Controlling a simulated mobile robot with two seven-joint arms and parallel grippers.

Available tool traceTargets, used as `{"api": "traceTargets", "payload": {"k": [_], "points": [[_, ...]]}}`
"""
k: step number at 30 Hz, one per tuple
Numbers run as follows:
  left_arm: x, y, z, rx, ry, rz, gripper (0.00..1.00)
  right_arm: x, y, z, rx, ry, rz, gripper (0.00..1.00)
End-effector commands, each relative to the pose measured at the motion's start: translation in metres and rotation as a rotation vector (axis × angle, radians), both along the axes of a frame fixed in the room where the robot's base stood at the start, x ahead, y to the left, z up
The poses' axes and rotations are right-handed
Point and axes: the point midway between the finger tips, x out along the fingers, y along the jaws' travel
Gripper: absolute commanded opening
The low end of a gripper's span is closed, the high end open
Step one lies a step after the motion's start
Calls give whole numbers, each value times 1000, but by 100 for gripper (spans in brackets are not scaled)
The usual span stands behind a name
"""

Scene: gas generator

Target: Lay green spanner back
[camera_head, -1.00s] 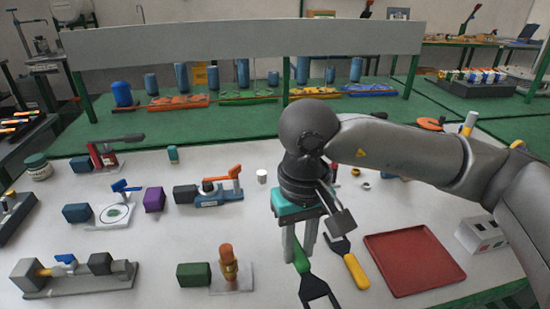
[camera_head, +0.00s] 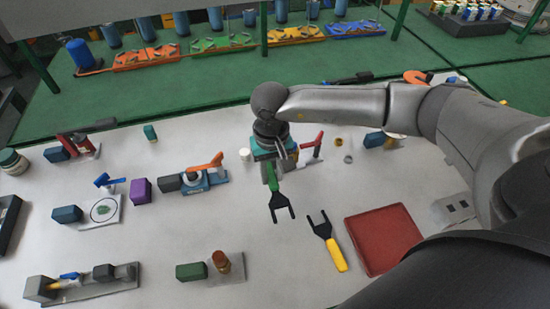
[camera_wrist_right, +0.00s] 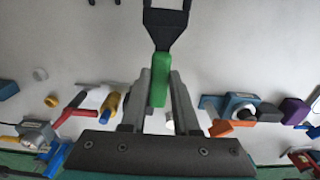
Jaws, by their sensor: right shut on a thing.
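The green spanner (camera_head: 279,202) has a green handle and a black forked head. My right gripper (camera_head: 271,178) is shut on its handle. In the right wrist view, the green handle (camera_wrist_right: 160,82) sits between the two fingers (camera_wrist_right: 160,92), with the black fork pointing away from the gripper. The head view does not show clearly whether the spanner is clear of the white table (camera_head: 190,245). A similar spanner with a yellow handle (camera_head: 334,252) lies on the table to the right and nearer. My left gripper is out of view.
A red tray (camera_head: 384,240) lies right of the yellow spanner. A blue fitting with an orange lever (camera_head: 205,178) stands left of the gripper. A red-lever fitting (camera_head: 312,150) is close behind it. Table space in front of the green spanner is bare.

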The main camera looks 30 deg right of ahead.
Motion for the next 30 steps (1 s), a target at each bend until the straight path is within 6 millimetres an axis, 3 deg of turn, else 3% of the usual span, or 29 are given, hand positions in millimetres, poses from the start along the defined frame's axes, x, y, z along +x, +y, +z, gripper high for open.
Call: {"api": "traceTargets", "payload": {"k": [4, 17, 23, 30], "points": [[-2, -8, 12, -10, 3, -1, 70, -1, -7, -2, -3, 1, -8, 0], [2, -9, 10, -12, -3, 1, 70, -1, -8, -5, -2, -1, -9, 0], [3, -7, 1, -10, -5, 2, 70, -1, -8, -11, -3, 0, -10, 0], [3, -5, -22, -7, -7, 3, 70, -1, -8, -36, -2, -1, -9, 0]]}}
